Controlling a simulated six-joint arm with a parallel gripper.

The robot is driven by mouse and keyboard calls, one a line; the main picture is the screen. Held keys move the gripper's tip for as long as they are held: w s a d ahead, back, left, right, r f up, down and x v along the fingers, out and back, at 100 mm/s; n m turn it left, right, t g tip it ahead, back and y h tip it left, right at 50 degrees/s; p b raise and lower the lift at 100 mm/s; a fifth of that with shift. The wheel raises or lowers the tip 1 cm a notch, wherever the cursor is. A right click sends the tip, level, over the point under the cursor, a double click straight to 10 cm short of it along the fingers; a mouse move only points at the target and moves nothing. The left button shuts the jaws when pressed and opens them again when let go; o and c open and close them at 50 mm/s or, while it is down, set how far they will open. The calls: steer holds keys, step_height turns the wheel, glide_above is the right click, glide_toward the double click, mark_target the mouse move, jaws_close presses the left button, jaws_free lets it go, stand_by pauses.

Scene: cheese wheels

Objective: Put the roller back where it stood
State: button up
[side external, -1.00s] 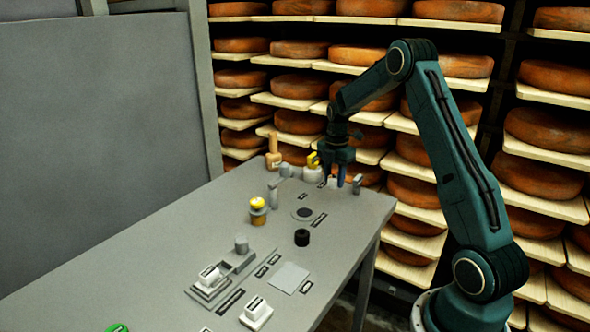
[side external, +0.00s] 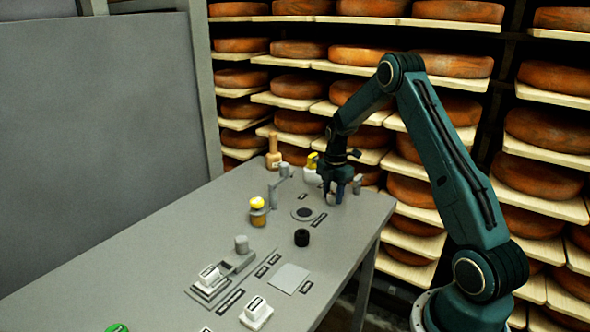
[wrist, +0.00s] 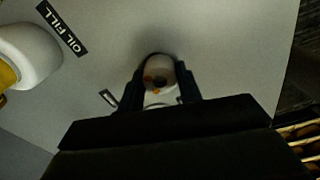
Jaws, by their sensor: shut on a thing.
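My gripper (side external: 335,196) points down low over the far right part of the grey table. In the wrist view my gripper (wrist: 160,92) has its two dark fingers shut on either side of a small white round-ended thing, which I take to be the roller (wrist: 160,72). It has orange marks and a dark spot on its end. The fingers and palm hide its lower part. In the side view my gripper mostly hides it, and I cannot tell whether it touches the table.
A white container with a yellow top (side external: 311,170) stands just left of my gripper; it also shows in the wrist view (wrist: 32,52) beside an OIL FILL label (wrist: 61,28). A grey post (side external: 357,185) is close on the right.

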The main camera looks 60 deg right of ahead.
mark_target(333, 194)
steer(key=shift+f, duration=0.15)
steer(key=o, duration=1.1)
steer(key=shift+c, duration=0.2)
step_height(333, 194, up, 12)
steer(key=shift+r, duration=0.2)
stand_by(0.3)
